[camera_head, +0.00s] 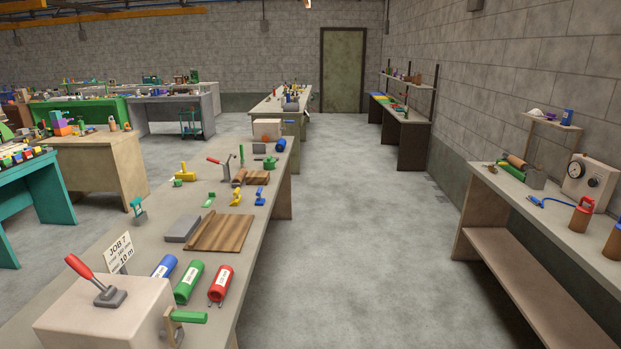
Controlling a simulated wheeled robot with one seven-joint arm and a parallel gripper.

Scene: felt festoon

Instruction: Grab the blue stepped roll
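No gripper of mine is in view. Several blue things lie on the long grey workbench (165,232); I cannot tell for certain which is the stepped roll. A blue cylinder with a white label (165,266) lies at the near end, left of a green cylinder (188,282) and a red one (220,286). A small blue piece of uneven outline (259,196) lies farther along, near the right edge, beside a similar yellow piece (236,197). A plain blue cylinder (280,145) lies farther back. All are unheld.
A pale block with a red-handled lever (104,313) stands at the near end, by a JOB 7 card (118,253). Wooden boards (221,230) lie mid-bench. Open floor (355,220) runs between this bench and the right bench (500,185). A teal table (42,197) stands left.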

